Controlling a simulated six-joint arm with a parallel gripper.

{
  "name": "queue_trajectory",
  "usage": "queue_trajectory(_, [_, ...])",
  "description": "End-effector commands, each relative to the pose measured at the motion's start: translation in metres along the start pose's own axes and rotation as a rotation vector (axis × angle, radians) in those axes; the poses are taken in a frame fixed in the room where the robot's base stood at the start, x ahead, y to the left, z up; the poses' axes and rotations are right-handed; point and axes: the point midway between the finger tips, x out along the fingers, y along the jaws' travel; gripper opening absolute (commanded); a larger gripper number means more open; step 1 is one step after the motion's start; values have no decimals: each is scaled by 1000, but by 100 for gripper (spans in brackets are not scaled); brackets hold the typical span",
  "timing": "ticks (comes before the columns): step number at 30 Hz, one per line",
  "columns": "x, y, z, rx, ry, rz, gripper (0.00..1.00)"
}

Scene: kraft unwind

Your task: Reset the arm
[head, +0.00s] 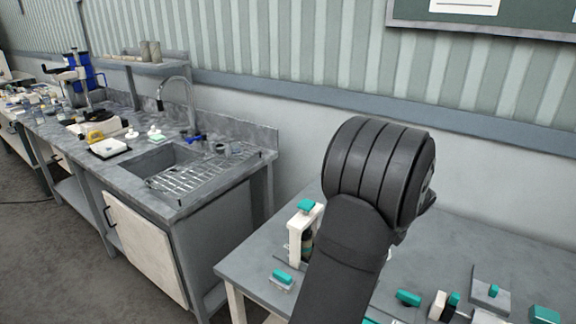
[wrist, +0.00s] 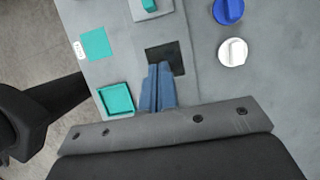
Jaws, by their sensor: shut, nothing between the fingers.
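My gripper (wrist: 158,70) shows in the wrist view as two blue-grey fingers pressed together, with nothing between them. It is above the grey table (wrist: 205,75), and its tips overlap the edge of a dark square (wrist: 172,53) in the picture. I cannot tell the height between them. In the head view my dark arm rises in front of the grey table (head: 237,268), and my gripper is not visible there.
In the wrist view a teal square (wrist: 96,44) and a teal tray (wrist: 103,98) lie left; a blue knob (wrist: 228,10) and white knob (wrist: 233,52) lie right. In the head view, a white stand (head: 296,240) is beside my arm; a sink counter (head: 120,180) stands left.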

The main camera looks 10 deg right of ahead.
Motion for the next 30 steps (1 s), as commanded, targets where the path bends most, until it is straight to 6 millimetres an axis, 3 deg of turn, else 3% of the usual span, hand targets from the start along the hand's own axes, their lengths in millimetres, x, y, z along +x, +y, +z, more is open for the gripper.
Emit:
queue_trajectory(8, [7, 0, 0, 1, 0, 1, 0])
queue_trajectory(24, [104, 1, 4, 0, 0, 4, 0])
queue_trajectory(30, [113, 1, 30, -5, -4, 3, 0])
